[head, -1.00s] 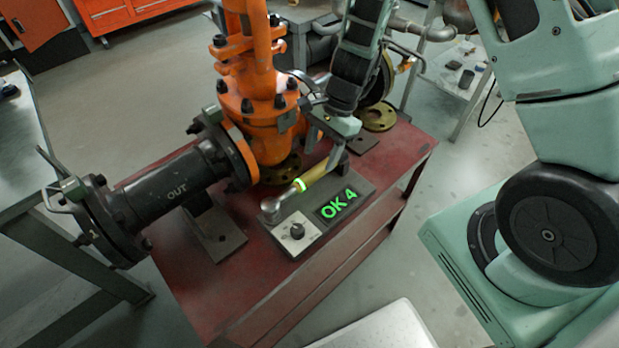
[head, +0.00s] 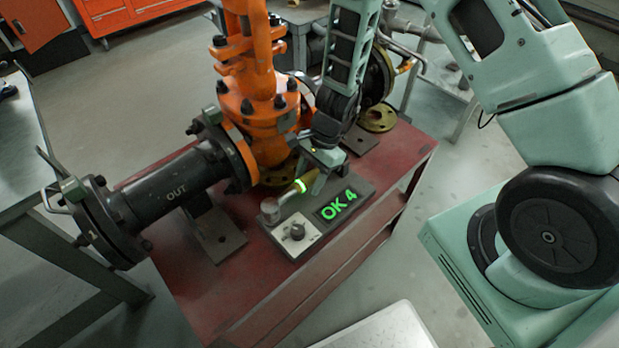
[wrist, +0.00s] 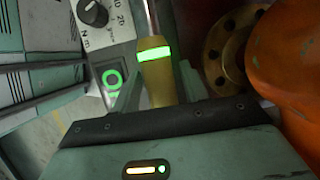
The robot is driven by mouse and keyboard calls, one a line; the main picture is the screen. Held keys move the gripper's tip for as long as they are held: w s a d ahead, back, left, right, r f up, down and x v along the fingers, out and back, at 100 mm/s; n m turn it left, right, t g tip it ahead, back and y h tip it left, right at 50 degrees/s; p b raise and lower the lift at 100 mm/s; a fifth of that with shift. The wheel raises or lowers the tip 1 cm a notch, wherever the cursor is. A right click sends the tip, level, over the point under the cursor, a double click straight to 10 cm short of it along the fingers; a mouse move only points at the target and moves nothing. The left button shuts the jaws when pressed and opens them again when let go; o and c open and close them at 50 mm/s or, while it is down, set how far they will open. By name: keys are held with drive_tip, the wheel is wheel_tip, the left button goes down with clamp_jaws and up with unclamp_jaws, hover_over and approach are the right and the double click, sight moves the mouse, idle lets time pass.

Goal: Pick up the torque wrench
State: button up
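The torque wrench lies on the tester block on the red bench. In the head view its silver head (head: 271,208) is at the left end, and a lit green ring (head: 300,186) marks its brass-coloured handle. In the wrist view the handle (wrist: 160,86) runs from the upper middle under the dark edge of my gripper. My gripper (head: 318,179) is down at the handle's far end and hides part of it.
The tester block has a dial (head: 297,231) and a green display (head: 338,204) reading "OK 4". The orange valve (head: 262,125) stands close behind the wrench, with the black OUT pipe (head: 172,196) to the left. A brass flange (wrist: 232,55) lies right of the handle in the wrist view.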

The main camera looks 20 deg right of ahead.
clamp_jaws()
drive_tip(key=shift+r, duration=0.15)
